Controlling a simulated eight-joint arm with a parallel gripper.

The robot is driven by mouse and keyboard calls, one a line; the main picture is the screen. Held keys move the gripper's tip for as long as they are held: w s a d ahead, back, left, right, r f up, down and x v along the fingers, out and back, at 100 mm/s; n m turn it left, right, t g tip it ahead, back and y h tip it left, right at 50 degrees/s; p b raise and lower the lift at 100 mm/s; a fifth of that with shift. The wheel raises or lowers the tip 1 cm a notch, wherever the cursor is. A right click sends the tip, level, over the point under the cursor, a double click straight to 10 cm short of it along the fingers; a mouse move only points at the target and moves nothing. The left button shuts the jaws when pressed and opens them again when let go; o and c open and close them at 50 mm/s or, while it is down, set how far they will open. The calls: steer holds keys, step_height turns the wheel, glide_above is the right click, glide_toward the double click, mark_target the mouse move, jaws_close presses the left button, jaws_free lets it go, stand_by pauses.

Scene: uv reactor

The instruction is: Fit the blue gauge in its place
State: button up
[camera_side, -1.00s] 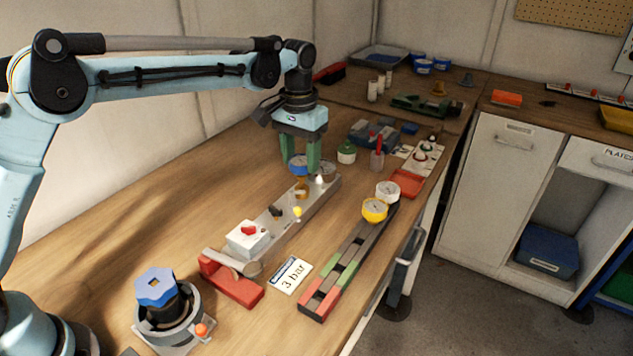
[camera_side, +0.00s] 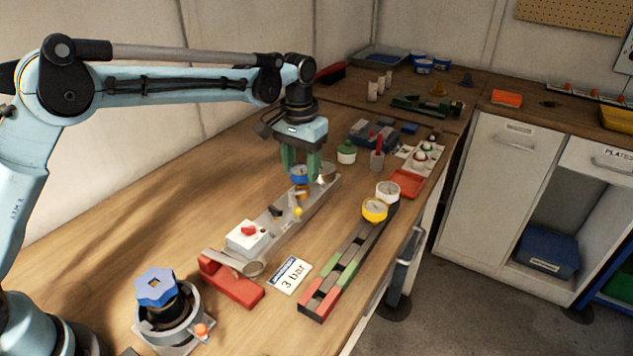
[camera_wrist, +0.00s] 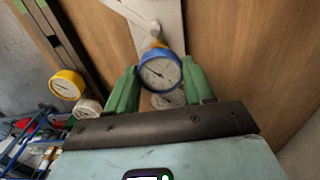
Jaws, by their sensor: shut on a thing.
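The blue gauge (camera_side: 300,175) has a blue rim and a white dial, which faces the camera in the wrist view (camera_wrist: 160,73). My gripper (camera_side: 301,170) has green fingers, shut on the blue gauge from both sides; they also show in the wrist view (camera_wrist: 158,85). The gauge is over the grey manifold plate (camera_side: 287,229), above a brass fitting (camera_side: 301,192). I cannot tell whether the gauge touches the fitting. Another round gauge (camera_side: 327,171) stands on the plate just behind, partly hidden by the blue one in the wrist view (camera_wrist: 167,100).
A yellow gauge (camera_side: 374,210) and a white gauge (camera_side: 388,191) sit on a dark rack (camera_side: 352,247) to the right. A white box with a red knob (camera_side: 248,236), a red holder (camera_side: 231,285) and a "3 bar" card (camera_side: 290,276) are nearer. Left table is clear.

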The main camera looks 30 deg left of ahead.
mark_target(301, 169)
steer(key=shift+f, duration=0.35)
steer(key=o, duration=1.1)
steer(key=shift+c, duration=0.2)
steer(key=shift+r, duration=0.15)
step_height(301, 169, up, 12)
